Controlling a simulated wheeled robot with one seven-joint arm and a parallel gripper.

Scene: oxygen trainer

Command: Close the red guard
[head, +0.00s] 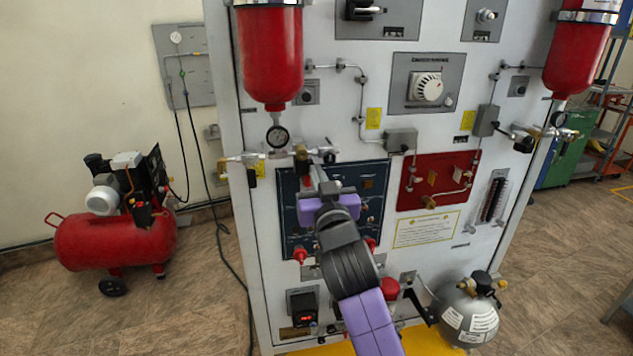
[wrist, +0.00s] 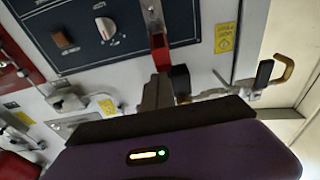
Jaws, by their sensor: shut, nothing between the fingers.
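My gripper (head: 317,172) is at the upper middle of the dark blue panel (head: 287,205) in the head view. Its slim fingers are together with nothing between them, and the purple arm covers part of the panel. In the wrist view, a narrow red piece (wrist: 159,49), which looks like the red guard, stands at the edge of the dark blue panel (wrist: 78,44), just beyond the grey fingertips (wrist: 157,93). I cannot tell whether they touch.
Red cylinders (head: 269,55) hang at the cabinet's upper corners. A brass-fitted pipe (head: 240,157) runs near my gripper. A red panel (head: 436,180) is to the right, and a grey sphere tank (head: 467,318) stands low right. A red compressor (head: 115,235) stands left on open floor.

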